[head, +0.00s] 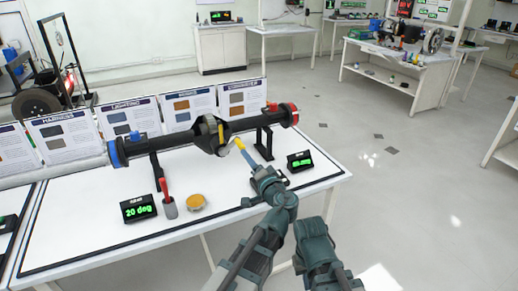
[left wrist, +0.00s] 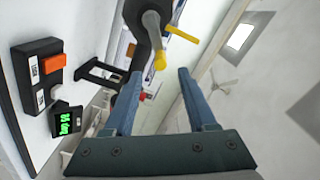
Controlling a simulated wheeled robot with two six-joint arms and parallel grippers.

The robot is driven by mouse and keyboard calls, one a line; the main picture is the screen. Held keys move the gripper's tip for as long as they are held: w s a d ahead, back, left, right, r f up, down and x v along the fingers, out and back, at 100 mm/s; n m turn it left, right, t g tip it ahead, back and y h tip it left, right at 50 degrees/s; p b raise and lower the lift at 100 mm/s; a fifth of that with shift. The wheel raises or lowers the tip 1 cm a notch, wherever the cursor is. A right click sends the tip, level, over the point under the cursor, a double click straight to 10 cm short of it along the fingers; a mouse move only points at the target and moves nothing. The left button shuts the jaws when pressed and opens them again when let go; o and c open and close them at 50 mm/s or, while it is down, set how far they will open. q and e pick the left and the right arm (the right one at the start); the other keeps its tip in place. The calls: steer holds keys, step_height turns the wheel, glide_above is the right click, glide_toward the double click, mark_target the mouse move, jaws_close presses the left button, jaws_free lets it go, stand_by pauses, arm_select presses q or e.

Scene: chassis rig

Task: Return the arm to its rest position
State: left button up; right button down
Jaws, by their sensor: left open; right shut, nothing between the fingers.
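My left gripper (head: 247,158) is in front of the black axle assembly (head: 170,140), near its round central housing (head: 212,133). Its two blue fingers are spread apart in the left wrist view (left wrist: 159,73), with nothing clasped between them. A grey bent handle with a yellow tip (left wrist: 160,62) hangs just beyond the fingertips; whether it touches them I cannot tell. A second yellow bar (left wrist: 182,35) sticks out beside it. One dark green arm of mine reaches up from the bottom of the head view. Another green arm link shows at its right, but my right gripper is not seen.
The white table (head: 100,238) holds a 20 deg display (head: 138,207), a red-handled tool in a grey cup (head: 167,200), an orange round dish (head: 195,202) and another display (head: 300,161). Information boards (head: 130,118) stand behind the axle. Open floor (head: 420,210) lies right of the table.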

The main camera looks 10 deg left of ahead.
arm_select(q)
steer(key=s+a+f+n+g+h, duration=0.2)
steer(key=s+a+f+n+g, duration=0.25)
steer(key=f, duration=0.45)
steer(key=s+a+f+n+g+h, duration=0.1)
steer(key=s+a+f+g+h, duration=0.15)
steer(key=s+f+g, duration=0.45)
steer(key=s+d+f+m+g+h, duration=0.2)
steer(key=s+d+f, duration=0.1)
steer(key=s+d, duration=0.45)
steer(key=s+d+f+m+g+h, duration=0.1)
steer(key=s+d+f+m+h, duration=0.15)
steer(key=s+d, duration=0.5)
step_height(320, 180, up, 13)
steer(key=w+d+p, duration=0.1)
steer(key=p, duration=1.2)
steer(key=shift+w+n, duration=0.15)
steer(key=shift+n, duration=0.15)
